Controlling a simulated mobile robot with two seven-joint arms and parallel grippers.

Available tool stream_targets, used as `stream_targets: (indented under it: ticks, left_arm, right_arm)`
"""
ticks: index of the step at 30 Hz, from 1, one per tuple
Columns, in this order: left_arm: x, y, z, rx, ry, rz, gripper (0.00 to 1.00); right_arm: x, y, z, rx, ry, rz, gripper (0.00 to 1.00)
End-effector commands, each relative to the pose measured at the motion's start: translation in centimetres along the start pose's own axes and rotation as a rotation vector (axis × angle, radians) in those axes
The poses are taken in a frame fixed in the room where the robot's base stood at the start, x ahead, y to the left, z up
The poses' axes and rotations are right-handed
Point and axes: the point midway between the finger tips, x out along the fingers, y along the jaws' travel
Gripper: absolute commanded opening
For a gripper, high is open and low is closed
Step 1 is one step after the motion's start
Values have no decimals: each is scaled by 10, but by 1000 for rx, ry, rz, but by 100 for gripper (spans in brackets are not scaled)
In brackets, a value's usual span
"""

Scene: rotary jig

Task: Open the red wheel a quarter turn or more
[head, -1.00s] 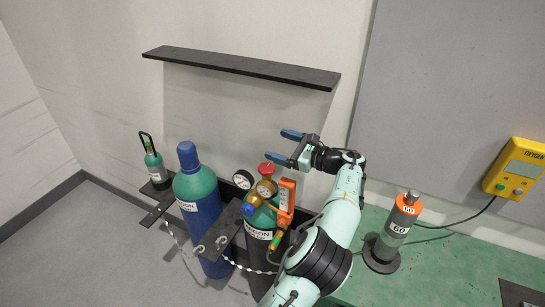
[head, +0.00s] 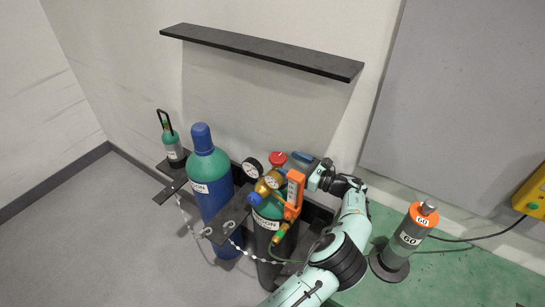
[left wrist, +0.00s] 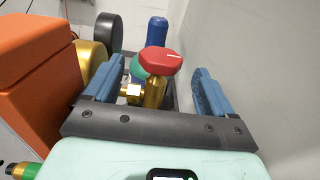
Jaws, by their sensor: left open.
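The red wheel (head: 278,158) sits on the brass valve on top of the green-shouldered argon cylinder (head: 267,209). In the left wrist view the wheel (left wrist: 161,61), with a white mark on its top, shows between the two blue fingers. My left gripper (head: 298,160) is open, at the right of the wheel and close to it at about valve height. In the left wrist view the gripper (left wrist: 155,78) shows a gap on both sides of the wheel, wider on the right. I cannot tell whether the fingertips reach past the wheel. My right gripper is not in view.
Beside the wheel are two gauges (head: 252,168) and an orange flowmeter (head: 294,194). A blue-capped cylinder (head: 205,165) and a small cylinder (head: 172,142) stand left. A black shelf (head: 260,50) is above. A 60-marked cylinder (head: 407,241) stands on the green bench (head: 470,262).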

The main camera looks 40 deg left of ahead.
Motion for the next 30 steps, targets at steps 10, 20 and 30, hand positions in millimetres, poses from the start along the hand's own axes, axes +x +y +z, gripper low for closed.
stream_targets:
  ticks: [10, 20, 30]
  left_arm:
    - [63, 0, 1, -1, 1, 2, 86]
    - [77, -1, 1, -2, 1, -1, 86]
    - [76, -1, 1, -2, 1, -1, 34]
  right_arm:
    - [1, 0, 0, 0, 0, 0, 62]
    - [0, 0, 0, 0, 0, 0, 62]
    - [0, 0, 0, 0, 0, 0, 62]
